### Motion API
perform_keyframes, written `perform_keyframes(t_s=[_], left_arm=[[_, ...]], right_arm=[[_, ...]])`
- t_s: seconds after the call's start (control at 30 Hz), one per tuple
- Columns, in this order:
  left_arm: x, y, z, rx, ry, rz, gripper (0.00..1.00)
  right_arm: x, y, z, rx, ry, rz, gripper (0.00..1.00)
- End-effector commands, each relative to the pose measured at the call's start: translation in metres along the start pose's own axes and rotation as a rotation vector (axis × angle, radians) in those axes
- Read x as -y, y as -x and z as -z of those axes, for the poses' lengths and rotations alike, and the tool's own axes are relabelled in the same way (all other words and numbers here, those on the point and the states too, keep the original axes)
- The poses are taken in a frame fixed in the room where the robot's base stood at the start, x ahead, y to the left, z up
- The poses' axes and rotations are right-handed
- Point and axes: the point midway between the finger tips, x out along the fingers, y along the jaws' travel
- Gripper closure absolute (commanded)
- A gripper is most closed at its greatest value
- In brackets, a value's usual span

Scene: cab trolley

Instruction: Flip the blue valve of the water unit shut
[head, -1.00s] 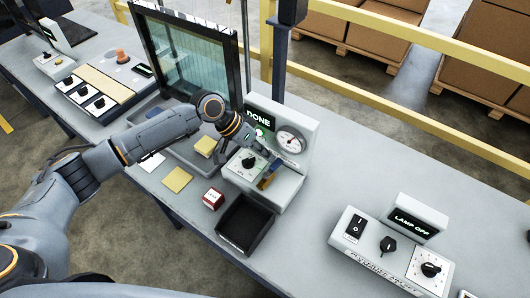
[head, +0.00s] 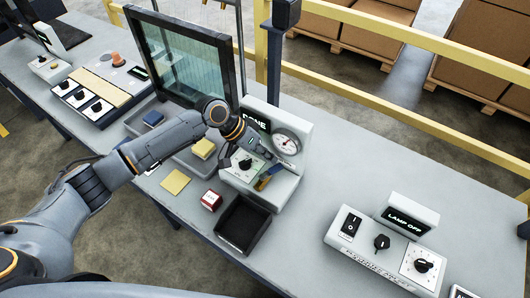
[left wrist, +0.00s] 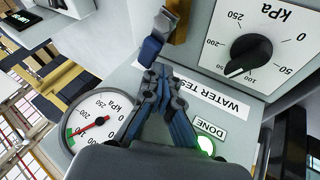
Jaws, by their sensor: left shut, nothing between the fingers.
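The water unit (head: 288,125) is a light grey box with a dial gauge, a DONE display and a black knob. Its valve has a blue handle (head: 263,184) on a brass body at the front right of the unit. In the left wrist view the blue handle (left wrist: 150,51) hangs from the brass part (left wrist: 178,20), angled. My left gripper (head: 264,154) is over the unit's top, beside the valve. In the left wrist view its fingers (left wrist: 160,74) are shut and empty, their tips close to the handle's end; I cannot tell whether they touch. My right gripper is out of view.
A black open bin (head: 243,224) and a red box (head: 211,200) stand before the unit. A glass-fronted frame (head: 185,60) stands behind my arm. A lamp control box (head: 380,248) is to the right, with clear table between.

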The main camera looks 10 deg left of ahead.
Motion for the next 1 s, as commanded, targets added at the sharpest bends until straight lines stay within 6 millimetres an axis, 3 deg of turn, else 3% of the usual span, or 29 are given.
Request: perform_keyframes(t_s=[0.3,1.0], left_arm=[[-0.015,-0.007,0.003,0.001,0.001,-0.003,1.0],[-0.029,-0.015,0.001,0.055,-0.103,-0.056,1.0]], right_arm=[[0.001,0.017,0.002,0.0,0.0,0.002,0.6],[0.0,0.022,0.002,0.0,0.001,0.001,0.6]])
